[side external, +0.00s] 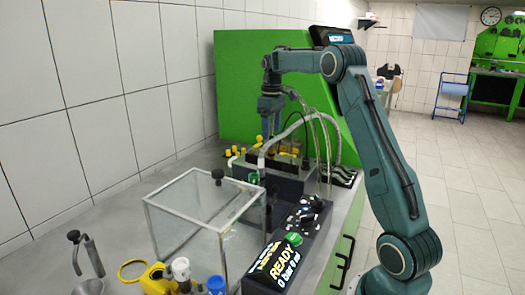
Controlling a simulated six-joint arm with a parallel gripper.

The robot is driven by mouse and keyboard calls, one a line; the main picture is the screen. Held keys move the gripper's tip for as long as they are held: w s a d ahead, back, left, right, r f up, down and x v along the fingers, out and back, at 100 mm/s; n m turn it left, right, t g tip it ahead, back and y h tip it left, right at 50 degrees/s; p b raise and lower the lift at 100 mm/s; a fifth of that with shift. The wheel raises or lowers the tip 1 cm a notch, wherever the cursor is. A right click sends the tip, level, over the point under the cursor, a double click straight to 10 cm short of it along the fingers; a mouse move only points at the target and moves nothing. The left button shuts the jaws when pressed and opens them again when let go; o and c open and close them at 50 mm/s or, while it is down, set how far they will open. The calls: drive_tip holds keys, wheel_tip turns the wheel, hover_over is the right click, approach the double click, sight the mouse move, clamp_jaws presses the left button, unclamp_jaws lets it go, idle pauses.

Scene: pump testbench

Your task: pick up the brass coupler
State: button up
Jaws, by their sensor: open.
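My gripper (269,132) points down over the dark test block at the back of the bench, its jaws open and small in this view. Small yellow and brass-coloured fittings (284,144) stand in a row on the block, just below and right of the gripper. I cannot tell which of them is the brass coupler. The gap between the fingertips and the fittings is too small to judge. Nothing shows held in the jaws.
Clear hoses (327,150) loop down right of my gripper. A clear framed box (190,222) stands in front, beside a control panel reading READY (283,262). A green housing (240,85) rises behind. A metal-handled tool, yellow parts and a blue cap (216,284) crowd the front bench.

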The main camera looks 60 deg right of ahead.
sight(271, 144)
drive_tip(key=shift+c, duration=1.3)
drive_tip(key=m, duration=0.2)
drive_tip(key=r+m, duration=0.1)
drive_tip(key=m, duration=0.2)
drive_tip(key=shift+r, duration=0.2)
drive_tip(key=m, duration=0.2)
drive_tip(key=r+m, duration=0.1)
drive_tip(key=m, duration=0.2)
drive_tip(key=shift+w+r+m, duration=0.1)
drive_tip(key=shift+r+m, duration=0.15)
drive_tip(key=shift+m, duration=0.05)
wheel_tip(271, 144, up, 3)
drive_tip(key=m, duration=1)
drive_tip(key=shift+f, duration=0.15)
drive_tip(key=shift+f, duration=0.1)
drive_tip(key=shift+f, duration=4.2)
